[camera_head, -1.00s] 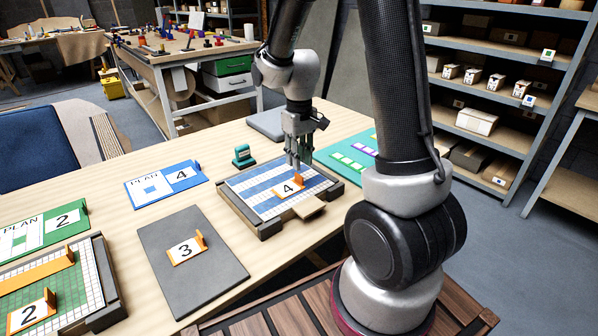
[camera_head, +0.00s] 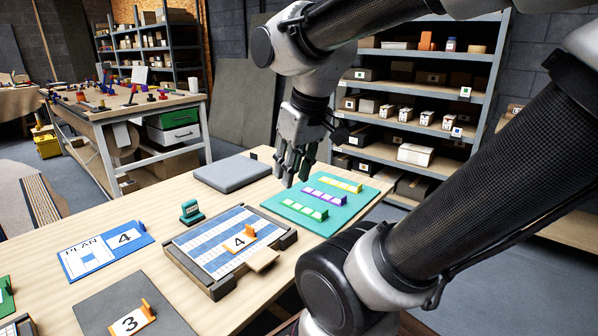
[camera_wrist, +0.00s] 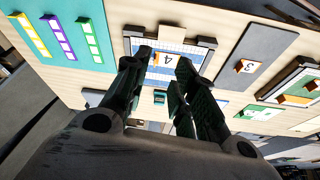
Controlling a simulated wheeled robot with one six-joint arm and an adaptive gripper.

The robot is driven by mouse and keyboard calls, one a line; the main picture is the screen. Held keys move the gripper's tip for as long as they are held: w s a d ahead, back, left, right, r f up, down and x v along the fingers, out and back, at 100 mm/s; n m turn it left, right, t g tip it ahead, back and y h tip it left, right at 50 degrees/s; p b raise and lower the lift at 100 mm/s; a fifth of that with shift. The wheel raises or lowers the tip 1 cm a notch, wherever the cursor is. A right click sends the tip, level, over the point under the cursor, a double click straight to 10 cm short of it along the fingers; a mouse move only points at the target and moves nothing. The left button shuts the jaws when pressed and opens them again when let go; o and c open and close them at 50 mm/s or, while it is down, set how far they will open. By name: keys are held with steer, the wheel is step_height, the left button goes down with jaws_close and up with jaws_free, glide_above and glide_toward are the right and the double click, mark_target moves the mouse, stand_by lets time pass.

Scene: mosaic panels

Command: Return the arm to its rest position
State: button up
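My gripper (camera_head: 292,180) hangs in the air over the far edge of the teal mat in the head view. In the wrist view my gripper (camera_wrist: 160,82) has its two dark fingers apart with nothing between them. My arm reaches in from the right side of the head view, bent, with the gripper pointing down. The mosaic panel with the number 4 (camera_head: 212,240) lies on the table below and to the left of the gripper. It also shows beyond the fingertips in the wrist view (camera_wrist: 190,50).
The teal mat (camera_head: 345,215) holds green, purple and yellow tile strips. A grey slab (camera_head: 232,172), a green stamp-like object (camera_head: 191,211), the blue plan 4 card (camera_head: 100,257) and a grey board marked 3 (camera_head: 100,300) lie on the table. Shelves (camera_head: 425,100) stand behind.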

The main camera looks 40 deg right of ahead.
steer(key=shift+s, duration=1.2)
